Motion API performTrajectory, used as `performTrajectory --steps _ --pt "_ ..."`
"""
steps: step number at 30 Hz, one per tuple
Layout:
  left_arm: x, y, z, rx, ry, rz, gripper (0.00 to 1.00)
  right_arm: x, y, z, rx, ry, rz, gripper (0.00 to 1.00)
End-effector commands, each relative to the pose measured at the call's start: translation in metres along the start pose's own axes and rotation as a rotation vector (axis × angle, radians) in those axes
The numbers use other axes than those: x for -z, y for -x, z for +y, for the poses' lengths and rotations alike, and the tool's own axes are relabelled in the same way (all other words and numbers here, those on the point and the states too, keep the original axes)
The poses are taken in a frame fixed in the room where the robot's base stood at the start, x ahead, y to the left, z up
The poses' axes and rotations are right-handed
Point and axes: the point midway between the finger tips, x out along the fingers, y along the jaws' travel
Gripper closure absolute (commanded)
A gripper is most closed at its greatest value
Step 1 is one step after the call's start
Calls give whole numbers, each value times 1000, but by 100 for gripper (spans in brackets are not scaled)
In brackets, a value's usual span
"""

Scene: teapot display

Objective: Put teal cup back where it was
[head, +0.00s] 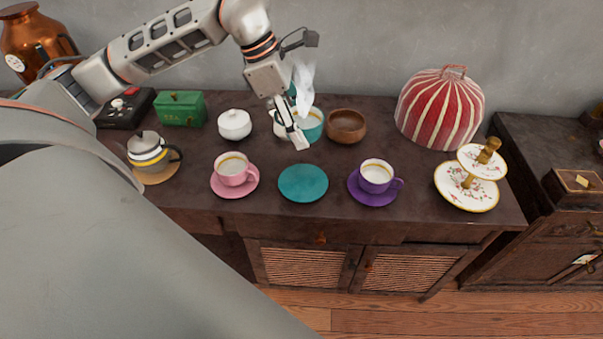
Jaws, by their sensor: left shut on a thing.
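The teal cup (314,131) is behind the teal saucer (303,184), between a white lidded pot and a wooden bowl. Its rim shows a pale inside, and my gripper covers its left part. I cannot tell whether the cup touches the cabinet top. My left gripper (294,133) comes down from above and is shut on the teal cup at its left side. The teal saucer lies bare between the pink cup (232,171) on its pink saucer and the purple cup (375,176) on its purple saucer. My right gripper is not in view.
The wooden bowl (346,126) stands close right of the teal cup. The white lidded pot (234,125) and green tea box (181,108) are left. A striped red tea cosy (441,108) and tiered stand (466,185) are right. White vapour-like wisps (304,78) rise behind my gripper.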

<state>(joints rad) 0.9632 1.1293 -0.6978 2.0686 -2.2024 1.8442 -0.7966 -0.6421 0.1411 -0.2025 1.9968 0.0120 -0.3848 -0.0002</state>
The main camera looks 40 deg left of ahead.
Motion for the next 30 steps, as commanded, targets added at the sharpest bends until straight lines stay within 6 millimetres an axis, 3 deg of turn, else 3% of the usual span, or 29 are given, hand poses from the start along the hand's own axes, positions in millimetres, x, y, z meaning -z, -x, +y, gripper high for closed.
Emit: performTrajectory --steps 3,12,22,30 --pt "12 -29 -1 7 2 3 75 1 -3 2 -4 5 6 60" --pt "36 -86 -1 5 0 0 75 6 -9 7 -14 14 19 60" --pt "44 -107 0 1 -1 -2 75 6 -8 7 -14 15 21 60" --pt "58 -139 -1 3 0 0 75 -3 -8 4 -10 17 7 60"
